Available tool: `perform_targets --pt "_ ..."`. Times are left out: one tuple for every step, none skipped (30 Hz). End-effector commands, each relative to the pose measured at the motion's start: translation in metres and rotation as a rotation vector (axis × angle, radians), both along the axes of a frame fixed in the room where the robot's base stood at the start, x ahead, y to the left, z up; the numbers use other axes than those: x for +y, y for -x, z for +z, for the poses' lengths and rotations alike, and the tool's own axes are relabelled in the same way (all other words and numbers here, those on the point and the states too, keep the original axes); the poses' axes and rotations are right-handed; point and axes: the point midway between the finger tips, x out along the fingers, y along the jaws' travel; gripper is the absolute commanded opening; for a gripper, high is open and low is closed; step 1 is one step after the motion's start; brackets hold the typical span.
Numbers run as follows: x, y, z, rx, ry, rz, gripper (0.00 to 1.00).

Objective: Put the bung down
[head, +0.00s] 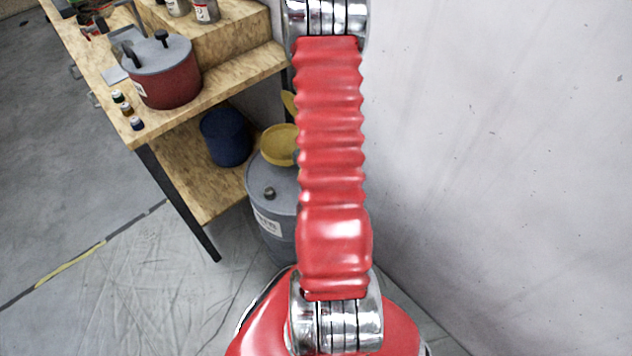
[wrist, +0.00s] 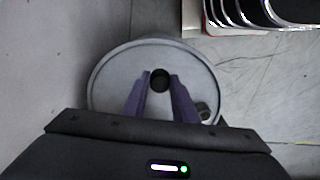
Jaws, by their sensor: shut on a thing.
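My gripper (wrist: 160,78) shows in the wrist view as two purple fingers, shut on a small dark round bung (wrist: 160,83) between the fingertips. The bung is seen over the middle of the round grey drum lid (wrist: 115,85); I cannot tell whether it touches the lid. In the head view the grey drum (head: 262,182) stands on the floor beside the bench, partly behind my red arm. My gripper and the held bung are not visible there.
A small knob-like fitting (wrist: 203,109) sits near the drum's rim. A yellow round object (head: 280,144) and a blue container (head: 226,137) are close to the drum. A wooden bench (head: 215,82) bears a red pot (head: 165,75). A pale wall (head: 500,150) stands to the right.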

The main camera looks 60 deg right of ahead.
Motion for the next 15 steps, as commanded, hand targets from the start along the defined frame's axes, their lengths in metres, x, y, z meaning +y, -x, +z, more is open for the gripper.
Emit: perform_targets --pt "0.0 0.0 -0.002 0.001 0.0 0.0 0.0" --pt "0.0 0.0 -0.004 0.001 -0.001 0.0 0.0" --pt "0.0 0.0 -0.007 0.001 -0.001 0.0 0.0" --pt "0.001 0.0 -0.01 0.002 -0.002 0.0 0.0" --pt "0.001 0.001 -0.013 0.002 -0.003 0.0 0.0" --pt "0.001 0.001 -0.018 0.002 -0.003 0.0 0.0" --pt "0.001 0.0 -0.022 0.002 -0.002 0.0 0.0" --pt "0.001 0.0 -0.026 0.002 -0.002 0.0 0.0" --pt "0.001 0.0 -0.03 0.002 -0.002 0.0 0.0" --pt "0.001 0.0 -0.034 0.002 -0.002 0.0 0.0" --pt "0.001 0.0 -0.036 0.002 -0.001 0.0 0.0" --pt "0.0 0.0 -0.039 0.001 -0.001 0.0 0.0" --pt "0.0 0.0 -0.04 0.001 -0.001 0.0 0.0" --pt "0.0 0.0 -0.041 0.0 0.0 0.0 0.0" --pt "0.0 0.0 -0.042 0.0 0.0 0.0 0.0"
